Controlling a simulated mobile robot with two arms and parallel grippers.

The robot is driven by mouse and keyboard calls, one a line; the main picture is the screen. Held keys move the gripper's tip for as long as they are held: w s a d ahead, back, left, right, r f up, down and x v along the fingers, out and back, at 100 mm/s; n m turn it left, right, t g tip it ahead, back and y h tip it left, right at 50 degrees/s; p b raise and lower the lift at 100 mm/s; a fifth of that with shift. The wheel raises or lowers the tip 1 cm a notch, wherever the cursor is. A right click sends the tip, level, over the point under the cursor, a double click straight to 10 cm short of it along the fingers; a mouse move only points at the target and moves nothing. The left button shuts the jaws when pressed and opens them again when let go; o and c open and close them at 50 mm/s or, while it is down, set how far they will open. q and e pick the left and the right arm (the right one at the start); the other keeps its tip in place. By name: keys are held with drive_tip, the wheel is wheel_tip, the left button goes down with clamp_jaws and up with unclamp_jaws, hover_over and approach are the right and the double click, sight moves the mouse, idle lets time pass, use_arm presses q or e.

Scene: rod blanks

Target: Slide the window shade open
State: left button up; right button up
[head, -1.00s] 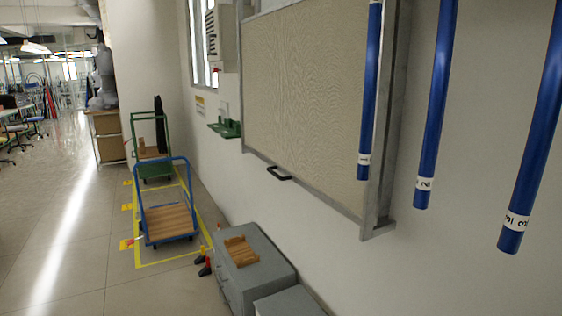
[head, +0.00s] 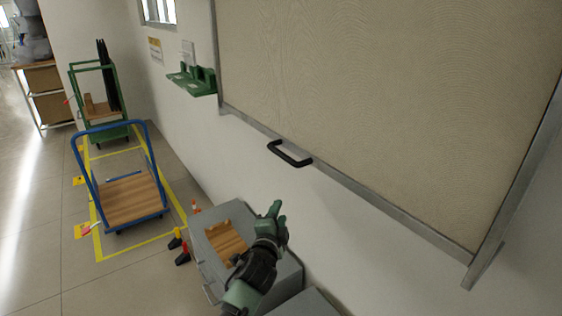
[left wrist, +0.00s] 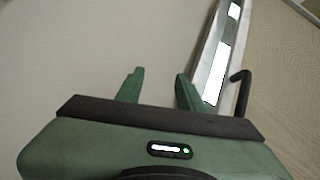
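The beige window shade (head: 390,90) fills the upper right of the head view, set in a grey metal frame. A black handle (head: 289,153) sits on its lower rail, near the left end. My left gripper (head: 277,210) is below the handle and apart from it. In the left wrist view the two green fingers (left wrist: 155,88) stand apart with nothing between them. There the handle (left wrist: 241,92) lies to the right of the fingers, and the shade (left wrist: 285,70) is at the right edge. My right gripper is in neither view.
A grey cabinet (head: 286,272) with a wooden piece (head: 226,243) on top stands below my left gripper. A green wall bracket (head: 192,80) is left of the shade. A blue cart (head: 130,195) and a green cart (head: 100,105) stand at left. The floor at far left is open.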

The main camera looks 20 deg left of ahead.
sight(281, 157)
use_arm(q)
drive_tip(key=r+t, duration=0.1)
drive_tip(key=r, duration=0.3)
drive_tip(key=r+y, duration=0.1)
drive_tip(key=r, duration=0.4)
drive_tip(key=r+m+t, duration=0.1)
drive_tip(key=r, duration=0.4)
drive_tip(key=shift+w+a+r+t, duration=0.2)
drive_tip(key=shift+w+a+t, duration=0.05)
drive_tip(key=shift+t, duration=0.05)
drive_tip(key=w, duration=0.4)
drive_tip(key=w+a, duration=0.1)
drive_tip(key=w, duration=0.1)
drive_tip(key=shift+w+r, duration=0.15)
drive_tip(key=shift+r, duration=0.1)
drive_tip(key=shift+w, duration=0.5)
clamp_jaws()
